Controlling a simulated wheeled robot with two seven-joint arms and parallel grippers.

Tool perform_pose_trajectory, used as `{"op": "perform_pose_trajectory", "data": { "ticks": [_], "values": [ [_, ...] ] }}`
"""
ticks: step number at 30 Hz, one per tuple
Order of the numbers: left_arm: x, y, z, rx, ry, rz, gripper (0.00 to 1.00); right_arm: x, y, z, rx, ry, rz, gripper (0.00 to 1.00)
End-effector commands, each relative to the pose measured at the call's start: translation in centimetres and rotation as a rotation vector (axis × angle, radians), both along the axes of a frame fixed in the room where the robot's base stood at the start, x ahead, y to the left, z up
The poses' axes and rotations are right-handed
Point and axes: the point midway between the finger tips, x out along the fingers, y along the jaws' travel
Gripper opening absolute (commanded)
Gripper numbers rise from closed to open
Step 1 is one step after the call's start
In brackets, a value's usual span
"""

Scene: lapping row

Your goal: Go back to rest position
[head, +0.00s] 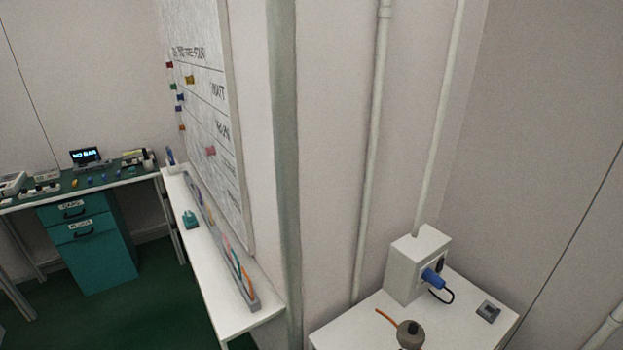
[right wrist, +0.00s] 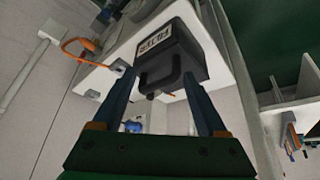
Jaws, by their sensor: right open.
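My right gripper (right wrist: 160,76) shows in the right wrist view, with its two blue-grey fingers apart. A dark box labelled "FILTER" (right wrist: 172,58) is at the fingertips, in front of a white surface. I cannot tell whether the fingers touch it. Neither gripper shows in the head view, and my left gripper is in no view.
In the head view, a small white table (head: 465,312) at the lower right bears a grey box with a blue plug (head: 433,279) and a round grey object (head: 410,334). A narrow white shelf (head: 217,291) runs below a whiteboard (head: 215,125). A green-topped bench (head: 120,181) stands at left.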

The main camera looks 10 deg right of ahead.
Motion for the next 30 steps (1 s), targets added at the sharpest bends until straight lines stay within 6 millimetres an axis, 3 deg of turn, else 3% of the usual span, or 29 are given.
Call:
{"op": "perform_pose_trajectory", "data": {
  "ticks": [7, 14, 20, 23, 27, 30],
  "values": [
    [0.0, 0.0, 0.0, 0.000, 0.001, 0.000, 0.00, -7.5, 7.1, -1.4, 0.000, 0.186, 0.487, 0.75],
    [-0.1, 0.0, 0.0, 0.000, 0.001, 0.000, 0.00, -6.8, 7.3, -8.6, 0.006, 0.230, 0.489, 0.75],
    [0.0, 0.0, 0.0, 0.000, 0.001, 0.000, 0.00, -8.3, 7.1, -15.9, 0.013, 0.276, 0.494, 0.75],
    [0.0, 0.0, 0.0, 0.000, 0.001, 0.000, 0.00, -10.6, 6.8, -20.3, 0.018, 0.310, 0.499, 0.75],
    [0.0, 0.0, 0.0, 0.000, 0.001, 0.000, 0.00, -15.8, 6.0, -25.8, 0.021, 0.363, 0.509, 0.75],
    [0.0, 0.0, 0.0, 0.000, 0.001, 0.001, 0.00, -19.1, 5.4, -27.6, 0.022, 0.385, 0.515, 0.75]
  ]
}}
